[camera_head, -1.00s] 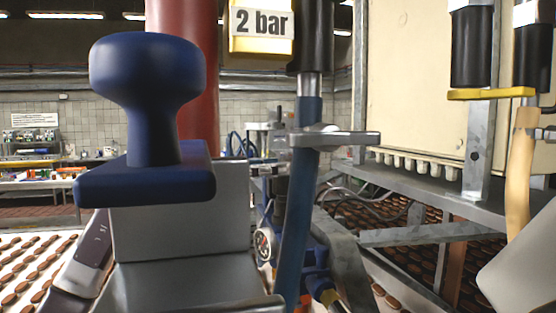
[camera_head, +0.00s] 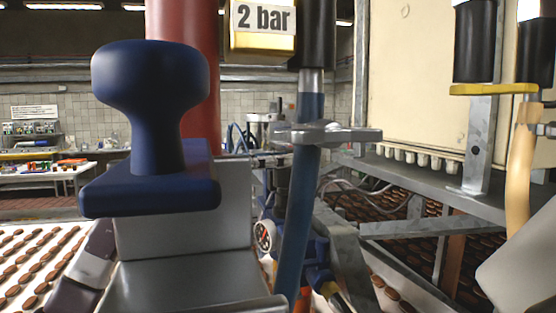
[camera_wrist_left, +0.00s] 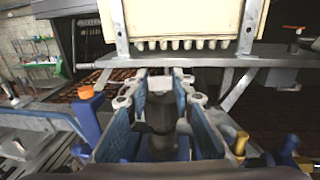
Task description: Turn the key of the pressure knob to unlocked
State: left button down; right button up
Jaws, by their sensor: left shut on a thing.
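My left gripper (camera_wrist_left: 159,86) shows in the left wrist view as two blue-padded fingers with grey tips, shut around a dark cylindrical knob (camera_wrist_left: 161,118). A blue part lies below this knob. In the head view the gripper is mostly hidden behind the equipment in front, and I cannot make out its fingers. A round gauge (camera_head: 265,237) with a red mark sits on the equipment behind the blue pole. I cannot pick out the key or read whether it stands at locked or unlocked. My right gripper is not in view.
A large blue knob (camera_head: 152,105) on a grey metal block (camera_head: 185,225) fills the left foreground. A blue pole (camera_head: 299,205) with a metal clamp (camera_head: 328,134) stands in front. A "2 bar" sign (camera_head: 264,18) hangs above. A conveyor with biscuits (camera_head: 35,260) runs at left.

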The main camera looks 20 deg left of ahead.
pick_arm(q)
jog(key=shift+t+y, duration=0.3)
jog(key=shift+t, duration=0.1)
jog(key=shift+s+d+n+t+y+b, duration=0.15)
jog(key=shift+n+t+y+b, duration=0.45)
jog(key=shift+n+t+y, duration=0.3)
jog(key=shift+s+d+n+t+y+b, duration=0.1)
jog(key=shift+n+t+y+b, duration=0.65)
jog(key=shift+y, duration=0.35)
jog(key=n+y+b, duration=0.1)
jog(key=y, duration=0.1)
jog(key=n+t+y+b, duration=0.1)
jog(key=n+b, duration=0.1)
jog(key=shift+d+f+y, duration=0.15)
jog(key=shift+d+y, duration=0.05)
jog(key=shift+y, duration=0.2)
jog(key=shift+n+t+y+b, duration=0.45)
jog(key=shift+n+y+b, duration=0.5)
jog(key=shift+y+b, duration=0.45)
jog(key=shift+r, duration=0.2)
jog(key=c, duration=1.6)
grip_release()
